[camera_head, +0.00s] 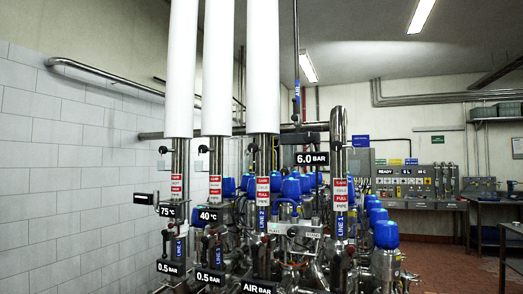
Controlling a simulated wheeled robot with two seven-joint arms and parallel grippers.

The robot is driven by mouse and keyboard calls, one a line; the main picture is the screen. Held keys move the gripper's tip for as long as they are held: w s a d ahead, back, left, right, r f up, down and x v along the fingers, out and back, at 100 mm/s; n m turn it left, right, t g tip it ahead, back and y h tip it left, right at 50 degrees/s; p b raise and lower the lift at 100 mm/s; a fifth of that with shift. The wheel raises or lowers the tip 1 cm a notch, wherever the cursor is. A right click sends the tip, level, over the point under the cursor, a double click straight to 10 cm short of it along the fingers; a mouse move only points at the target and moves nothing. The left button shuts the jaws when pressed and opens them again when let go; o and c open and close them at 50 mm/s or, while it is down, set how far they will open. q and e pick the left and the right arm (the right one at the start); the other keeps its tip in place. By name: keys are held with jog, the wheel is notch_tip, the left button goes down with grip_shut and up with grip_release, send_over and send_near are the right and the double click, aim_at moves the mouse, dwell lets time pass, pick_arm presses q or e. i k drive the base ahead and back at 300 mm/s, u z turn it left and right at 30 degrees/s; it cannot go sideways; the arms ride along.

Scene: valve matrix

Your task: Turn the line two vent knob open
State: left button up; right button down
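The line two pipe (263,170) stands upright near the middle of the view, with a blue "LINE 2" label (262,219) below a red and white tag. A small dark knob (252,148) sits on its left side just under the white sleeve. I cannot tell whether this is the vent knob, or whether it is open or closed. Neither gripper is in view.
Line four (177,190), line three (216,185) and line one (340,190) pipes stand close on both sides. Blue-capped valves (386,235) crowd behind and right. A control panel (417,181) and a table (484,205) stand at the back right, beyond open red floor (450,262).

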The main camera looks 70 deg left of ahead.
aim_at(253, 148)
jog(key=u, duration=0.75)
jog(key=i, duration=1)
jog(key=u, duration=0.9)
